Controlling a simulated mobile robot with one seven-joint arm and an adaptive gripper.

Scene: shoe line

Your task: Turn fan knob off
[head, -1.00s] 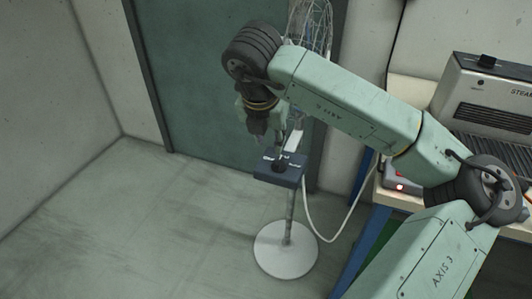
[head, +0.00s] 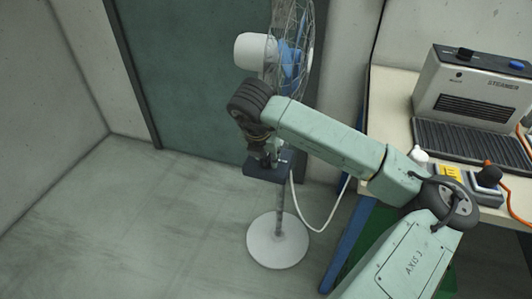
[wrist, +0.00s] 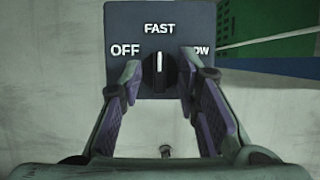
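The fan (head: 286,62) stands on a pole with a round white base (head: 277,241) before the green door. Its dark control box (head: 262,172) sits partway up the pole, partly hidden by my wrist in the head view. In the wrist view the box's face (wrist: 205,20) reads OFF at left, FAST at top and a partly covered word ending in "OW" at right. The black knob (wrist: 159,72) has its white mark pointing up at FAST. My gripper (wrist: 158,76) is open, one finger on each side of the knob; I cannot tell whether either touches it.
A workbench (head: 388,98) at the right carries a steamer (head: 475,88) and a small control box with a black knob (head: 488,175). A white cable (head: 322,222) hangs between fan and bench. The floor (head: 130,220) at left is clear.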

